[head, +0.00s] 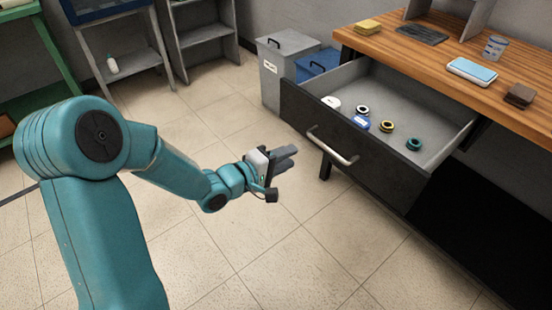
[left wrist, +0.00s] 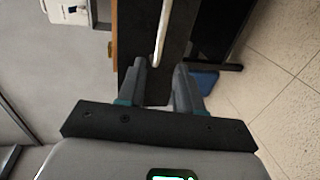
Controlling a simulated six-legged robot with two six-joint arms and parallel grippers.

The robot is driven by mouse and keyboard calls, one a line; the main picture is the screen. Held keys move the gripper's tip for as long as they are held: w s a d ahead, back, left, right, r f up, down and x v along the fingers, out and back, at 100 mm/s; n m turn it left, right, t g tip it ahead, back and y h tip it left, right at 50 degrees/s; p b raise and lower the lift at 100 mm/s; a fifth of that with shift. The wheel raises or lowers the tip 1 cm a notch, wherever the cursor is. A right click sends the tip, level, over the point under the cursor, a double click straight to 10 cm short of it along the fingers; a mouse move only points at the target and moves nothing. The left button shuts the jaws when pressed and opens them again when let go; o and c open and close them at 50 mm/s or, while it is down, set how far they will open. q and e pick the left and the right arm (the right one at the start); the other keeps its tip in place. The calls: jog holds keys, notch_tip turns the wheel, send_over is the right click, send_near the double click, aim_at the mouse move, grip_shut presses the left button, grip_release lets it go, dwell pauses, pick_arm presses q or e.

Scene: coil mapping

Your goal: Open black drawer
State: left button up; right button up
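The black drawer (head: 375,155) under the wooden workbench is pulled out, its grey inside showing. Several small rings or coils and a blue item lie in it. Its pale bar handle (head: 332,145) is on the front; the handle also shows in the left wrist view (left wrist: 162,35). My left gripper (head: 288,156) is apart from the handle, a little to its left in the head view. In the left wrist view its two fingers (left wrist: 163,75) are spread with a gap between them, and nothing is held. My right gripper is not in view.
The wooden bench top (head: 400,48) carries a blue-and-white device (head: 472,70), a cup (head: 495,46) and small blocks. A grey bin (head: 277,75) and a blue bin (head: 317,63) stand left of the drawer. The tiled floor before the drawer is clear.

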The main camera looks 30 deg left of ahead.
pick_arm(q)
jog(key=shift+v, duration=1.7)
jog(key=shift+d, duration=0.15)
jog(key=s+d+f+g+h, duration=0.1)
jog(key=s+d+f+g, duration=0.15)
jog(key=d+f, duration=0.45)
jog(key=s+d+f+g, duration=0.1)
jog(key=d+f+g, duration=0.3)
jog(key=f, duration=0.5)
jog(key=s+d+f+m+g+y, duration=0.25)
jog(key=s+f+m+g, duration=0.55)
jog(key=s+f+m, duration=0.6)
notch_tip(320, 180, up, 18)
jog(key=s+n+p, duration=0.2)
jog(key=p, duration=1.5)
jog(key=shift+d+f, duration=0.2)
jog(key=shift+d, duration=0.15)
